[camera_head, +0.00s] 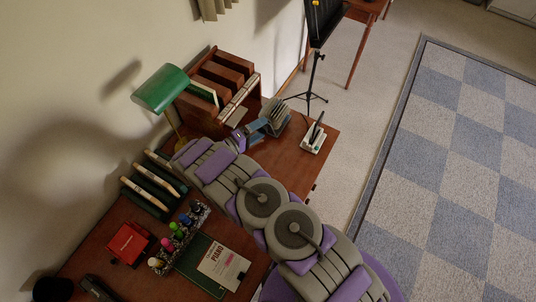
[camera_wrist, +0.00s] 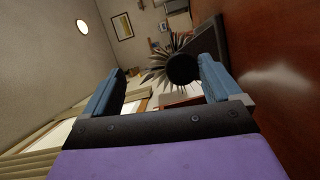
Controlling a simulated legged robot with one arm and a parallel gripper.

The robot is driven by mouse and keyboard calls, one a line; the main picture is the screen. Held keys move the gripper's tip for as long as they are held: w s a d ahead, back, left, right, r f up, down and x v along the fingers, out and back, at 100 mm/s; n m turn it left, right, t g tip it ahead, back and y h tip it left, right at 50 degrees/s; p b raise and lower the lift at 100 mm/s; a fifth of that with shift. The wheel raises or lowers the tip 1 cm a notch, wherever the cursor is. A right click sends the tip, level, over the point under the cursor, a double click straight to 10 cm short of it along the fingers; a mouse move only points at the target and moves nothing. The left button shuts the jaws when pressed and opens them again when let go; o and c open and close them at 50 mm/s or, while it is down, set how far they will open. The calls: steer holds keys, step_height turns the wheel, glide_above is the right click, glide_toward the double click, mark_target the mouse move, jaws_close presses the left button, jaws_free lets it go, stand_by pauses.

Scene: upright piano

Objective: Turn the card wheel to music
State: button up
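The card wheel, a rotary file with grey cards fanned around a dark hub, stands ahead of my gripper in the wrist view (camera_wrist: 183,68). In the head view the card wheel (camera_head: 279,112) sits on the desk, right of the wooden organizer and partly hidden by my gripper (camera_head: 258,128). In the wrist view my gripper (camera_wrist: 162,66) has its two blue fingers wide apart with nothing clamped between them. The right finger overlaps the wheel's right side. I cannot tell whether it touches. The card labels are not readable.
The wooden organizer (camera_head: 228,78) and green lamp (camera_head: 160,88) stand behind my arm. A small white holder (camera_head: 313,139) is right of the wheel, near the desk edge. A red box (camera_head: 129,243) and colored bottles (camera_head: 178,232) are front left. A music stand (camera_head: 318,60) stands beyond the desk.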

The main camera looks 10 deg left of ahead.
steer(key=s+d, duration=0.2)
steer(key=s, duration=0.2)
steer(key=s+d+r+p, duration=0.1)
steer(key=s+d, duration=0.1)
steer(key=s, duration=0.2)
steer(key=s+d+r+p, duration=0.1)
steer(key=s+d, duration=0.1)
steer(key=s, duration=0.3)
steer(key=shift+c, duration=0.3)
steer(key=shift+d, duration=0.1)
steer(key=shift+d+r, duration=0.1)
steer(key=shift+d, duration=0.15)
steer(key=shift+w, duration=0.1)
